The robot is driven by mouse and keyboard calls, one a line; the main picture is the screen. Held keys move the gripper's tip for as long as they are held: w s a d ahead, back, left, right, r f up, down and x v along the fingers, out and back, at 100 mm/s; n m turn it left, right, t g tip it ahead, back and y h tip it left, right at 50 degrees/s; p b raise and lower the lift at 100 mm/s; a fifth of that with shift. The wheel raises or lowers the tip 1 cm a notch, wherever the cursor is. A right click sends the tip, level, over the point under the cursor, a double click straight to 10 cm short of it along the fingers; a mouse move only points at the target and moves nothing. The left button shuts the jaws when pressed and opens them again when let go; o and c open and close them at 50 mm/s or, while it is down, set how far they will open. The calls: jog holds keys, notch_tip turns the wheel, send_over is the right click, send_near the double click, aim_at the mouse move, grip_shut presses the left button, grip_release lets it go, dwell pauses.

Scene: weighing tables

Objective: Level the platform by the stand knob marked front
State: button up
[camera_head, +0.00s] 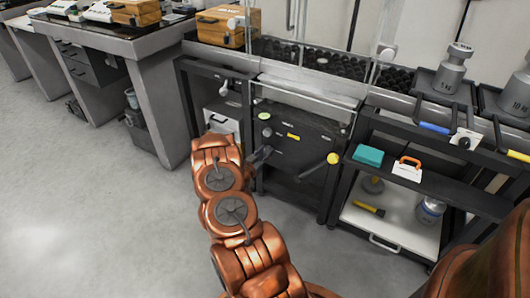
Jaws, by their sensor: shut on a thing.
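A dark stand panel (312,136) sits below a clear glass-walled enclosure (300,92) in the middle of the view. The panel has a pale green round part (264,116), a small grey round part (267,132), a yellow label (293,136) and small white lettering too small to read. A lever with a yellow ball end (333,158) sticks out at its right. My gripper (263,153) is at the panel's lower left, shut on a small knob mostly hidden by the fingers. I cannot read the knob's marking or tell the platform's tilt.
A right-hand shelf holds a teal box (368,155) and an orange-handled item (408,167). Large metal weights (451,72) stand above it. A wooden case (222,27) is at the back, left of the enclosure. Open grey floor (95,200) lies to the left.

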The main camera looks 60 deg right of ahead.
jog(key=shift+s, duration=0.1)
jog(key=o, duration=1.1)
jog(key=shift+o, duration=0.2)
jog(key=shift+a, duration=0.1)
jog(key=shift+a, duration=0.25)
jog(key=a, duration=1.1)
jog(key=shift+s+a, duration=0.15)
jog(key=shift+s, duration=0.05)
